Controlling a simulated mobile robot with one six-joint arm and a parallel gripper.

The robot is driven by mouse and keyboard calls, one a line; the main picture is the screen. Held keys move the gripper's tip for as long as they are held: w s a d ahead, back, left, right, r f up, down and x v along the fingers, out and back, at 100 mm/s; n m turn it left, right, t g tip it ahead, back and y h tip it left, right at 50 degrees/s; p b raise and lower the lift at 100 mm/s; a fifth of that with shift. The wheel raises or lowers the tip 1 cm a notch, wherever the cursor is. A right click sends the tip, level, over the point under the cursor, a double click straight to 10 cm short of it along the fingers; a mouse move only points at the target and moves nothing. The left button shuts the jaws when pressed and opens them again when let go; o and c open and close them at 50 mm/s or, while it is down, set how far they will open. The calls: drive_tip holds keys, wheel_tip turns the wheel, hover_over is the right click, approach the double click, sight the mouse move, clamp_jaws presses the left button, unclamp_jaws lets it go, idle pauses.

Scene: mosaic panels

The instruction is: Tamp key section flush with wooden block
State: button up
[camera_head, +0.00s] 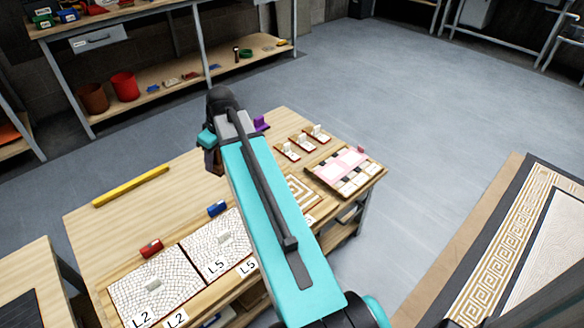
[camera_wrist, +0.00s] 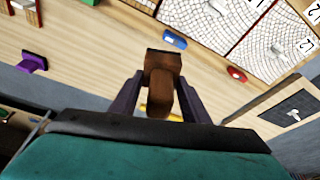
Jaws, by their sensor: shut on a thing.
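My gripper (camera_wrist: 160,100) is shut on a brown wooden block (camera_wrist: 163,66), which stands between the two dark fingers in the wrist view. In the head view a small brown part of the block (camera_head: 213,161) shows beside my wrist above the table. Mosaic panels lie along the table's front: the L2 panel (camera_head: 180,270) and the L5 panel (camera_head: 205,240), each with a small pale piece on it. A maze-patterned panel (camera_head: 303,187) is partly hidden by my arm. I cannot tell which piece is the key section.
A yellow bar (camera_head: 131,186), a red object (camera_head: 151,248) and a blue object (camera_head: 217,208) lie on the wooden table (camera_head: 85,225). A purple object (camera_head: 261,123), several small stands and a pink panel (camera_head: 340,166) are at the far right. The table's left middle is mostly clear.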

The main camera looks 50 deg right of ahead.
drive_tip(key=s+d+f+n+b, duration=0.1)
drive_tip(key=s+d+f, duration=0.2)
drive_tip(key=d, duration=0.5)
drive_tip(key=s+d+f+n+b, duration=0.1)
drive_tip(key=s+d+f+b, duration=0.1)
drive_tip(key=d+f, duration=0.3)
drive_tip(key=s+d+f+n+b, duration=0.1)
drive_tip(key=s+d+f, duration=0.3)
drive_tip(key=d, duration=0.8)
drive_tip(key=shift+s+f+y+b, duration=0.4)
drive_tip(key=shift+s+b, duration=0.05)
drive_tip(key=shift+b, duration=0.1)
drive_tip(key=shift+f, duration=0.1)
drive_tip(key=shift+f+b, duration=2.15)
drive_tip(key=shift+f, duration=0.7)
drive_tip(key=shift+a+f, duration=0.1)
drive_tip(key=shift+f, duration=0.65)
wheel_tip(320, 180, up, 7)
drive_tip(key=p, duration=0.4)
